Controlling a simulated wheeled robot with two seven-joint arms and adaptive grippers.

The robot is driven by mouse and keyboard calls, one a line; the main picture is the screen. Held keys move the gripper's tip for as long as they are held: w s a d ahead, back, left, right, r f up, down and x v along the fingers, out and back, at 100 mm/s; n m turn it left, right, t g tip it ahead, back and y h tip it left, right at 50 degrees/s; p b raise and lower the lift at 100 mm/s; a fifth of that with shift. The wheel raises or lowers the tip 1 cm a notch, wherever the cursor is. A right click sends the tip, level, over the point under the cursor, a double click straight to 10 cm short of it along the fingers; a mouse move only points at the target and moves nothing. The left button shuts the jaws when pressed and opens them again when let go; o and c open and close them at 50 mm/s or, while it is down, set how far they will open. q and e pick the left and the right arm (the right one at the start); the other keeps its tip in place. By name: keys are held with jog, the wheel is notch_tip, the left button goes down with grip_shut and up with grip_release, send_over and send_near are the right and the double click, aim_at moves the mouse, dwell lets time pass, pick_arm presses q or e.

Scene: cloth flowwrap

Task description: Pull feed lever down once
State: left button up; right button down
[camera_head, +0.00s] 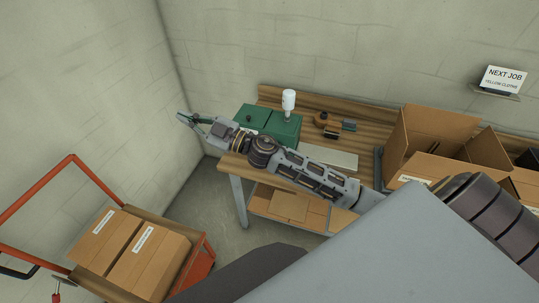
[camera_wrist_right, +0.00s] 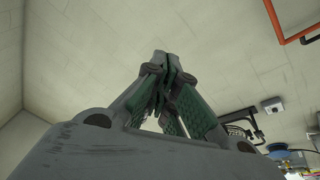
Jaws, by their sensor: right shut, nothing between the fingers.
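A green machine (camera_head: 283,127) with a white bottle-like top part (camera_head: 288,100) stands on the wooden bench, close to the wall corner. I cannot make out a feed lever; my right arm crosses in front of the machine and hides part of it. My right gripper (camera_head: 182,119) is past the machine's left side, beyond the bench end and near the left wall. Its fingers are closed together and empty, and their tips meet in the right wrist view (camera_wrist_right: 165,60). My left gripper is not in view.
The wooden bench (camera_head: 375,130) carries a small brown-and-black device (camera_head: 326,122) and open cardboard boxes (camera_head: 430,130) at right. An orange-framed cart (camera_head: 203,262) with two closed boxes (camera_head: 150,262) stands at lower left. A "NEXT JOB" sign (camera_head: 503,80) is on the back wall. Floor shows between cart and bench.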

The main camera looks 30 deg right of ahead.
jog(key=s+d+f+n+g+h, duration=0.1)
jog(key=d+f+n+g, duration=0.1)
jog(key=f+n+g, duration=0.35)
jog(key=s+d+f+n+g+h, duration=0.1)
jog(key=s+d+f+n+g, duration=0.15)
jog(key=f+g, duration=0.5)
jog(key=d+f+m+g+h, duration=0.2)
jog(key=d+h, duration=0.6)
jog(key=d, duration=1.4)
jog(key=shift+d+f+m+g+h, duration=0.2)
jog(key=shift+m+g+h, duration=0.15)
jog(key=shift+g, duration=0.25)
jog(key=shift+w, duration=0.1)
